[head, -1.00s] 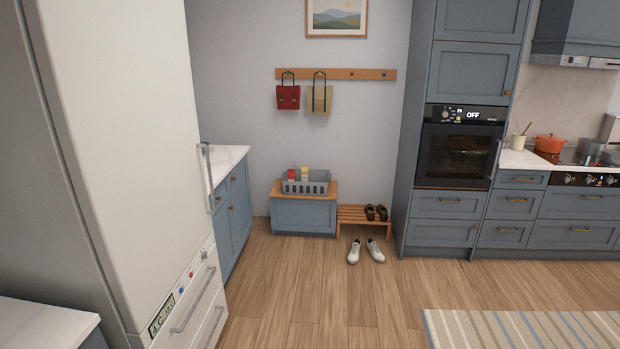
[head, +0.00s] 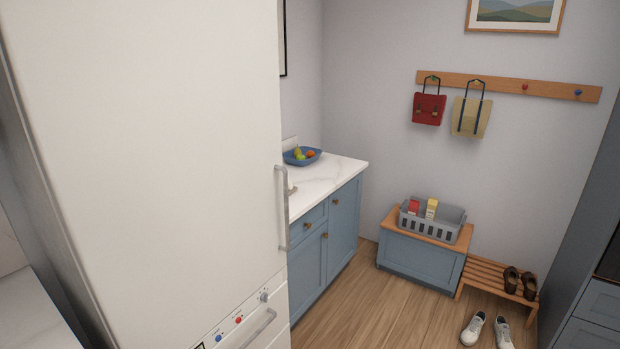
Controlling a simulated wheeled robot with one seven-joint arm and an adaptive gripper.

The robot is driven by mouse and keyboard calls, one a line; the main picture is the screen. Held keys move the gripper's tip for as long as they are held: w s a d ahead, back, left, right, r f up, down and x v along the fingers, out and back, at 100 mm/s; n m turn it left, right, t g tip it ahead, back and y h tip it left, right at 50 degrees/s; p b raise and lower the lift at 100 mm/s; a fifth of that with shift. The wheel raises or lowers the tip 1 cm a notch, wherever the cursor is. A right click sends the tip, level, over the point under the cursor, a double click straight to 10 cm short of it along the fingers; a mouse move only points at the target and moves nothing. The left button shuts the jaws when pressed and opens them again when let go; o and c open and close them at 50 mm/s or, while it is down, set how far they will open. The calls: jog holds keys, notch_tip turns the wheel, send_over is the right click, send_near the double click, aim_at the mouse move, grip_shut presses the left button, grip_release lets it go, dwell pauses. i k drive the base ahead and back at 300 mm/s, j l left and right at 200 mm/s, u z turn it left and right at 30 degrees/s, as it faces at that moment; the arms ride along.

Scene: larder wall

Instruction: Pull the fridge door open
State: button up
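The fridge is tall and white and fills the left of the head view. Its upper door (head: 165,150) is shut. A vertical grey bar handle (head: 282,208) runs along that door's right edge. Below the door is a lower front with a red and a blue knob or magnet and a slanted grey handle (head: 258,329), partly cut off by the bottom edge. My gripper is not in view.
A blue cabinet (head: 312,262) with a white worktop and a blue fruit bowl (head: 301,157) stands just beyond the fridge. A blue bench (head: 420,258) holds a grey basket (head: 436,232). White shoes (head: 487,332) lie on the floor by a slatted rack (head: 497,284).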

aim_at(154, 127)
jog(key=i+l+u, duration=0.75)
jog(key=l, duration=0.2)
jog(key=i+l+u, duration=0.1)
jog(key=l+u, duration=0.15)
jog(key=l, duration=0.15)
